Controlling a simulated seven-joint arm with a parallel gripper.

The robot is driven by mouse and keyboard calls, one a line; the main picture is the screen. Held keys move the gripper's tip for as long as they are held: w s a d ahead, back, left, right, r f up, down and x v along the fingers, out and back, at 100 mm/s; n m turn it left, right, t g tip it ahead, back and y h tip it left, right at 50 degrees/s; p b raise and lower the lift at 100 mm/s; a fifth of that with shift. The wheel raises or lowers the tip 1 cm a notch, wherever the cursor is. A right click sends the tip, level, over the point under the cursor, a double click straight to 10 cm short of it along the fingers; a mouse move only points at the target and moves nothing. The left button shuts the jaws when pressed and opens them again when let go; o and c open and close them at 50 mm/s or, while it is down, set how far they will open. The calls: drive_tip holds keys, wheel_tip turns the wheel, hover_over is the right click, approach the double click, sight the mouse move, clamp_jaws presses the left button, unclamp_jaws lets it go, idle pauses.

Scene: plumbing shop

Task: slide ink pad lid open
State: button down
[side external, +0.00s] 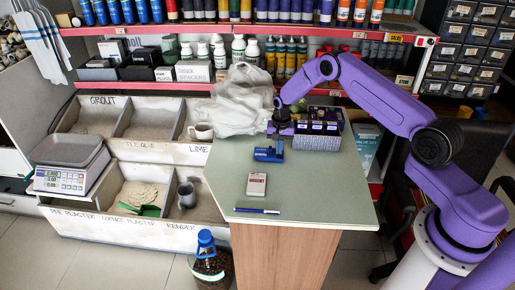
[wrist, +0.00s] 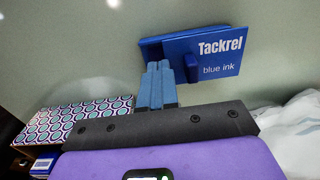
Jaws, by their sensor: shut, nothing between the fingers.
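A strip of the darker blue base (wrist: 151,50) shows past the lid's left end. My gripper (side external: 279,140) is low at the pad's far side. In the wrist view the blue fingers of my gripper (wrist: 158,66) are together and empty, left of the raised block. I cannot tell whether they touch the pad.
A patterned box (side external: 319,128) stands behind and right of the pad, close to my gripper. White plastic bags (side external: 241,100) and a mug (side external: 201,131) are at the back left. A small stamped box (side external: 256,184) and a blue pen (side external: 257,211) lie in front. The worktop's right front is clear.

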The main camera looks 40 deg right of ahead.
sight(268, 153)
drive_tip(key=shift+w+a+f, duration=0.35)
drive_tip(key=shift+a+f, duration=0.05)
drive_tip(key=shift+f, duration=0.1)
drive_tip(key=shift+w+a, duration=1.25)
drive_tip(key=shift+s+d, duration=0.1)
drive_tip(key=shift+s, duration=0.05)
idle(0.4)
drive_tip(key=shift+w+a+r, duration=0.1)
drive_tip(key=shift+r, duration=1.75)
drive_tip(key=shift+w+a+r, duration=0.1)
drive_tip(key=shift+r, duration=1.75)
